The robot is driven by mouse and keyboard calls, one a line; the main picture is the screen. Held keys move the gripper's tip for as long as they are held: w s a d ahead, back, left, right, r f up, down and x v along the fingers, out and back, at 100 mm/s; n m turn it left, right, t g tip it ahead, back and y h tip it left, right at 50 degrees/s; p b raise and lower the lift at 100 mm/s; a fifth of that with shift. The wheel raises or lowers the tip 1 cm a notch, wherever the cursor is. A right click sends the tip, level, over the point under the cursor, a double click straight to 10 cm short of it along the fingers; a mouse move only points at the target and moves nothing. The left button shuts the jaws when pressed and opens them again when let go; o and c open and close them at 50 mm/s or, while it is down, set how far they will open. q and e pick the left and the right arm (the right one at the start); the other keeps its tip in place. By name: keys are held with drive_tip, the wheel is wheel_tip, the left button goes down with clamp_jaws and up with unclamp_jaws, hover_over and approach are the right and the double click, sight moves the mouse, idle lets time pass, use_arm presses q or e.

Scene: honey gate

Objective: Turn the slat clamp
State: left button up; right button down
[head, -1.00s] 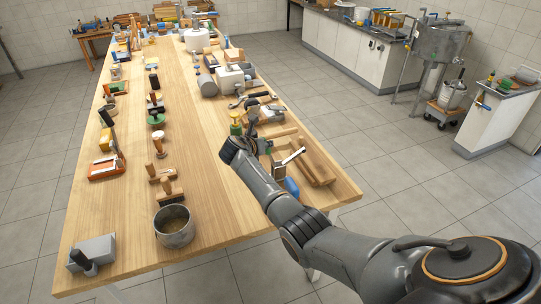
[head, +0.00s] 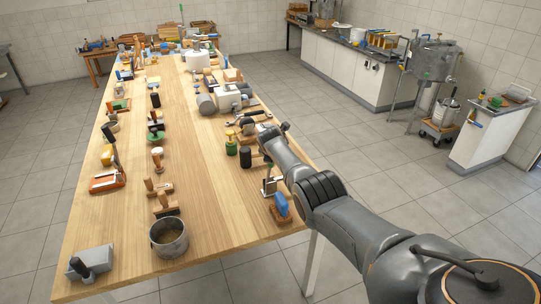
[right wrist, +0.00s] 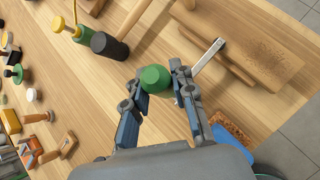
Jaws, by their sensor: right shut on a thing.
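In the right wrist view, my right gripper (right wrist: 160,84) is shut on a green knob (right wrist: 155,78), with one finger on each side of it. A flat metal bar (right wrist: 208,58) runs up and to the right from beside the right finger to a wooden slat. I take the bar and knob to be the slat clamp, but the fingers hide how they join. In the head view, my right arm reaches in from the right over the table's right side, and its gripper cannot be made out clearly. My left gripper is not in view.
Wooden boards (right wrist: 250,50) lie beyond the bar. A black cylinder (right wrist: 110,46) and a yellow-topped green tool (right wrist: 72,30) lie close by to the left. A blue-handled brush (head: 281,204) stands near the table's right edge. The middle of the table (head: 195,170) is bare.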

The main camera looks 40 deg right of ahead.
drive_tip(key=shift+f, duration=0.1)
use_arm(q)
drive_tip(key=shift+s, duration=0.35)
use_arm(e)
drive_tip(key=shift+s, duration=0.1)
drive_tip(key=c, duration=1.3)
unclamp_jaws()
drive_tip(key=shift+o, duration=1)
drive_tip(key=shift+d, duration=0.15)
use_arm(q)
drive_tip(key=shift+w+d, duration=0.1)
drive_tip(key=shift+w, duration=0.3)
